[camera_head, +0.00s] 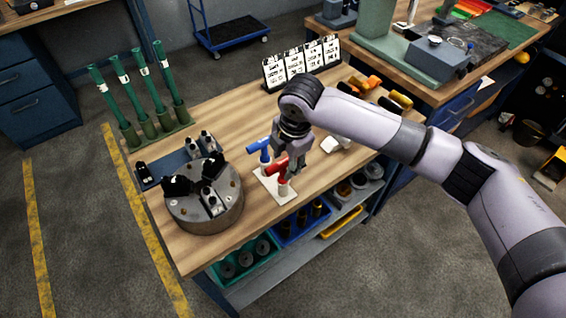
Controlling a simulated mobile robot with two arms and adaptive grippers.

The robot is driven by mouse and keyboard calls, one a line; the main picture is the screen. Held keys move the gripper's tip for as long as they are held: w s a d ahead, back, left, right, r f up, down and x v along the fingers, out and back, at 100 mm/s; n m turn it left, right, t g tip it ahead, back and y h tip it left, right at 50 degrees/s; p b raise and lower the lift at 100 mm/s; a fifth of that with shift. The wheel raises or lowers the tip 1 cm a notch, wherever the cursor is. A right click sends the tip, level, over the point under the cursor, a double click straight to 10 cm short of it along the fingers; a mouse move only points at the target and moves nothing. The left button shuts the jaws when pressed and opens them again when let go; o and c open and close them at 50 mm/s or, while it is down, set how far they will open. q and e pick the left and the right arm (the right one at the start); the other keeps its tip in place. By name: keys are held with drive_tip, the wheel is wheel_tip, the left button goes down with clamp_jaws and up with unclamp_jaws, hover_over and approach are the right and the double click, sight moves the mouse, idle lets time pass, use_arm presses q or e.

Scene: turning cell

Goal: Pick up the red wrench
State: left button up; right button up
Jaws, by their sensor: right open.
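The red wrench (275,171) has a thick red handle set across a pale upright post. It stands in a white base plate (267,186) near the front edge of the wooden workbench. A similar blue wrench (258,147) stands just behind it and to the left. My right gripper (291,158) points down over the red wrench, its open fingers very close to the handle's right end. The fingers hide part of the handle, and I cannot tell whether they touch it. My left gripper is not in view.
A round metal chuck (205,212) with black jaws sits left on the workbench (225,115). Green-handled tools (150,90) stand at the back left. Paper cards (301,63) stand at the back. Orange-and-black handled tools (375,88) lie right, behind my arm. Trays fill the shelf below.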

drive_tip(key=shift+w+a+f, duration=0.1)
drive_tip(key=shift+w+f, duration=0.05)
drive_tip(key=shift+f, duration=0.6)
drive_tip(key=shift+c, duration=0.3)
clamp_jaws()
